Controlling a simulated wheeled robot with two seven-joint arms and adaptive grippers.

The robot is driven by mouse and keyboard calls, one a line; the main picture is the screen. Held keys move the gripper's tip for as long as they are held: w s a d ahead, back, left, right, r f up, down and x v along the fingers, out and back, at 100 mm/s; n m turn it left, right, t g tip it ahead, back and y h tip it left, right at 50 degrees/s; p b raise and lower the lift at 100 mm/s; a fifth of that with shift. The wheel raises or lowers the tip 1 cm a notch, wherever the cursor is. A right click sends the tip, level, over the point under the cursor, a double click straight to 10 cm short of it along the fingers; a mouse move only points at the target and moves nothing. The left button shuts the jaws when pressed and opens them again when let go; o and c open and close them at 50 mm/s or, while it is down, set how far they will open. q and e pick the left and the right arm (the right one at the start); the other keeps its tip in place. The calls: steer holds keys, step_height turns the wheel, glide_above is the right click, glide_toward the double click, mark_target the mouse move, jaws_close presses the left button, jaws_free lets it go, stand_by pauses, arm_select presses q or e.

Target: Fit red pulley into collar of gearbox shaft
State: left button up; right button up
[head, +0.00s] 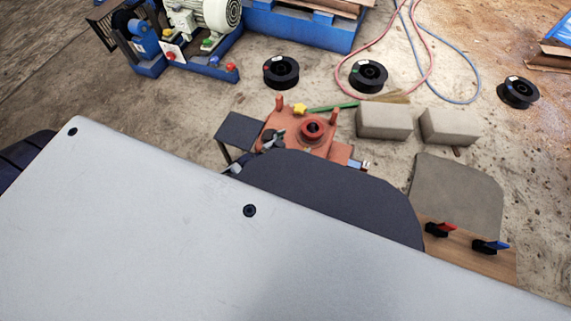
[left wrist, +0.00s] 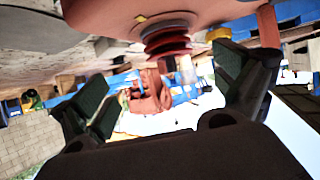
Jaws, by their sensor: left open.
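The red-orange gearbox (head: 336,151) lies in the middle of the head view. A darker red pulley (head: 312,129) sits upright on its top, over the collar area. In the left wrist view, which looks upside down, the ribbed red pulley (left wrist: 168,42) stands against the gearbox's red body (left wrist: 120,12). The collar and shaft are hidden, so I cannot tell how deep the pulley sits. My left gripper (head: 256,153) is beside the gearbox's left side, mostly hidden. In the wrist view the left gripper (left wrist: 163,80) is open, its fingers apart and empty, with the pulley beyond them.
Two pale blocks (head: 384,121) (head: 450,126) stand right of the gearbox. Black spools (head: 281,72) and red and blue hoses lie behind. A blue-based motor unit (head: 205,50) is at the back left. Red and blue handled pieces (head: 440,229) (head: 490,246) lie on a wooden board at the right.

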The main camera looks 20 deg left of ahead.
arm_select(q)
steer(key=s+d+n+g, duration=0.2)
steer(key=s+g, duration=0.4)
steer(key=s, duration=0.9)
steer(key=shift+s+d+y, duration=0.2)
steer(key=shift+d+y, duration=0.05)
steer(key=shift+y, duration=0.15)
